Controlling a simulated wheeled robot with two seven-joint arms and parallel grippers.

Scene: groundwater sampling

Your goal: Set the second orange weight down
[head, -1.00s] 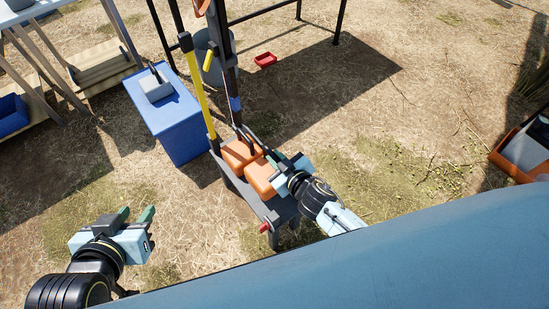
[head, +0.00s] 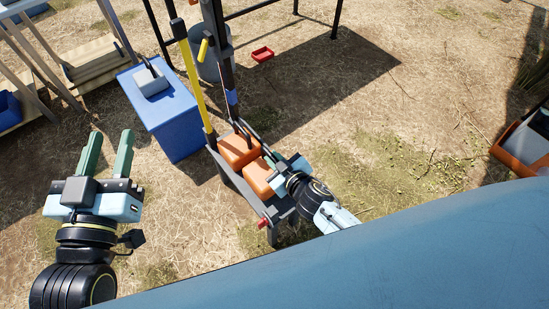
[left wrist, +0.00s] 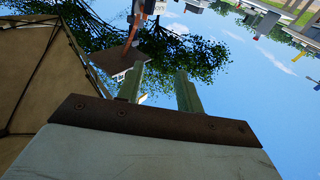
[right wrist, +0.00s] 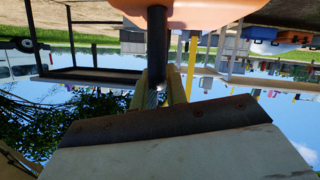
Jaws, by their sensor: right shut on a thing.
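Two orange weights sit side by side at the dark grey stand base (head: 232,176). The first orange weight (head: 238,149) is the farther one, and a dark handle rises from it. The second orange weight (head: 256,179) is nearer, over the front part of the base; I cannot tell whether its underside touches. My right gripper (head: 272,163) is shut on its dark handle. In the right wrist view, the black handle (right wrist: 157,45) is between the fingers, with the orange body (right wrist: 205,12) at the top edge. My left gripper (head: 108,150) is open and empty, off to the left.
A yellow-handled bar (head: 194,85) and a dark post (head: 217,50) rise from the stand. A blue box (head: 177,122) with a grey item on top stands left of it. A grey bucket (head: 208,66) and a small red tray (head: 262,54) are behind. Open straw ground lies right.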

